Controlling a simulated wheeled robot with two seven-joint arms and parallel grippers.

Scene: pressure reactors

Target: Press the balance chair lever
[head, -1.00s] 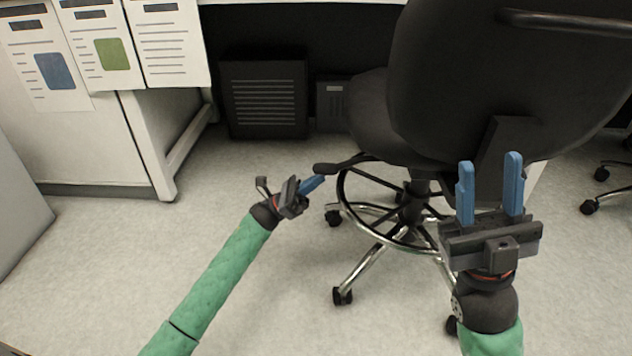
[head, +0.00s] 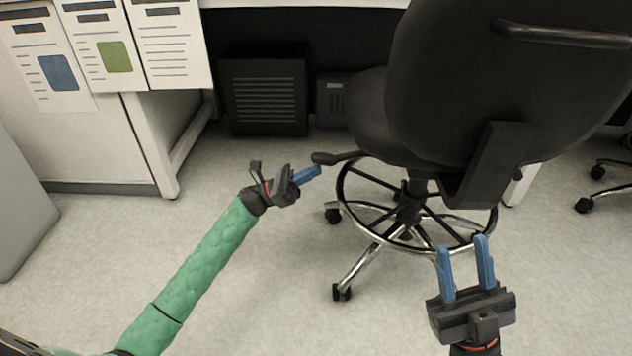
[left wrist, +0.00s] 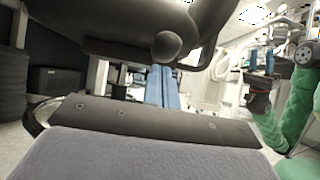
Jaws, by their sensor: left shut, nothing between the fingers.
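The black chair (head: 385,125) stands right of centre, with its dark lever (head: 327,158) sticking out to the left from under the seat. My left gripper (head: 316,172) has its blue fingers together and empty, just below the lever's knob. From this view I cannot tell whether they touch. In the left wrist view the rounded lever knob (left wrist: 167,46) shows just above and beyond the blue fingertips (left wrist: 160,72). My right gripper (head: 463,248) is open and empty, low in front of the chair's base.
The chair's chrome foot ring and wheeled legs (head: 352,270) lie below the lever. A white cabinet (head: 90,140) with papers is at the left, and a dark box (head: 265,97) stands under the desk. The floor (head: 250,290) around my left arm is clear.

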